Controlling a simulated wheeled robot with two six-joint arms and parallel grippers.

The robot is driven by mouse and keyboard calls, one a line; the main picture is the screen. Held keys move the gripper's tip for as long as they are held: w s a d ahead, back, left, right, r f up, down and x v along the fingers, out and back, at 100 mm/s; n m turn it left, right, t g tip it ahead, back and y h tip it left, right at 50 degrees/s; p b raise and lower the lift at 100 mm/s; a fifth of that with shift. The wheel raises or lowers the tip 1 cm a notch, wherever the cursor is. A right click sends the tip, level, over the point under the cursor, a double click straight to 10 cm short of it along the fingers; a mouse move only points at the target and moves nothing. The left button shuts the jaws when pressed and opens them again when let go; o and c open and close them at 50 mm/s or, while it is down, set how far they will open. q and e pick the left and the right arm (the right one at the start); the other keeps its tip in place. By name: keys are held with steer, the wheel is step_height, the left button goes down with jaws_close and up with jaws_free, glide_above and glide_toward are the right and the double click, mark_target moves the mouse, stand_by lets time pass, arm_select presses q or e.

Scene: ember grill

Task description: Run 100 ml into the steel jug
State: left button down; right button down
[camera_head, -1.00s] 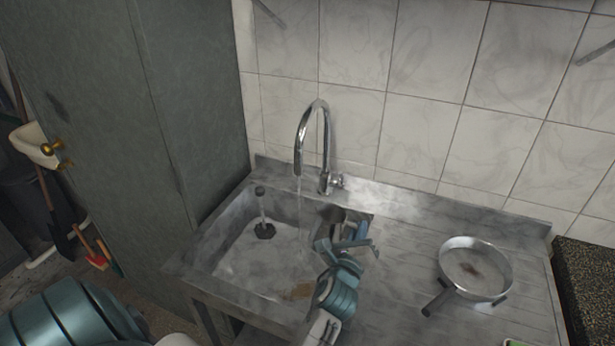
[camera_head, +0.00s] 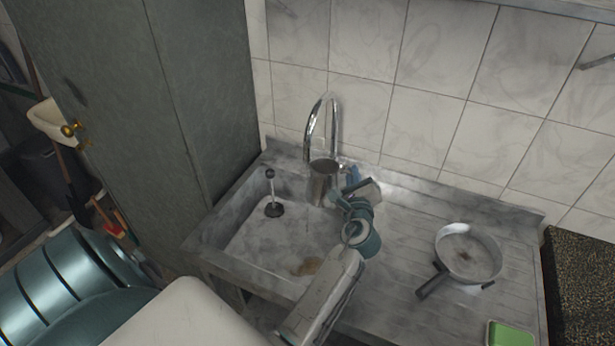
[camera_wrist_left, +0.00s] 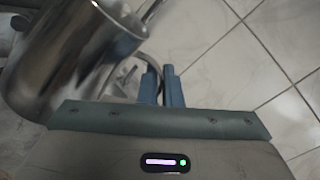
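The steel jug (camera_head: 322,187) is roughly upright under the spout of the tap (camera_head: 333,125), above the right side of the sink. My left gripper (camera_head: 350,183) is at the jug's right side, with its blue fingers close together at the handle. In the left wrist view the jug (camera_wrist_left: 65,60) fills the upper left, and the gripper (camera_wrist_left: 160,84) appears shut on its handle. The tap's spout end is close to the jug's rim. The water level inside the jug is hidden. My right gripper is not in view.
The sink basin (camera_head: 245,240) has a dark plug on a stem (camera_head: 273,208) and a brown patch. A pan (camera_head: 468,252) lies on the drainboard at right, near a green sponge-like block (camera_head: 511,334). A tall grey cabinet (camera_head: 200,90) stands close on the left; tiles rise behind.

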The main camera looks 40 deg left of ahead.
arm_select(q)
step_height(320, 180, down, 6)
steer(key=b, duration=0.6)
steer(key=w+a+p, duration=0.2)
steer(key=a, duration=0.5)
steer(key=shift+w+r, duration=0.15)
steer(key=shift+r, duration=0.05)
